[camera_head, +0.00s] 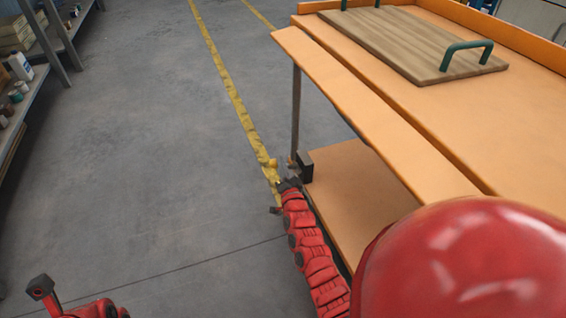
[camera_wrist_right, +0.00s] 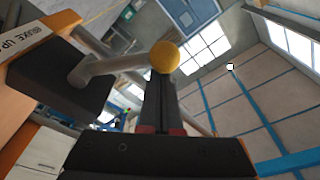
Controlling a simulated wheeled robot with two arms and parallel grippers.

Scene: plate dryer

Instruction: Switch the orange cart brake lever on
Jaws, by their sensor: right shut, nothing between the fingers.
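The brake lever shows in the right wrist view as a grey bent rod (camera_wrist_right: 105,69) ending in a yellow ball knob (camera_wrist_right: 164,56). The rod comes out of a black housing (camera_wrist_right: 62,82) on the orange cart. My right gripper (camera_wrist_right: 159,82) is shut and empty, its dark fingertips right at the knob's underside; I cannot tell whether they touch. In the head view the right gripper (camera_head: 284,183) is beside the cart's left leg, by the black housing (camera_head: 305,166). The knob is hard to separate from the yellow floor line there.
The orange cart (camera_head: 340,80) fills the right side, with a wooden board with green handles (camera_head: 420,45) on top and a lower shelf (camera_head: 345,185). Shelving with bottles (camera_head: 20,68) stands at far left. The grey floor (camera_head: 140,150) between is clear.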

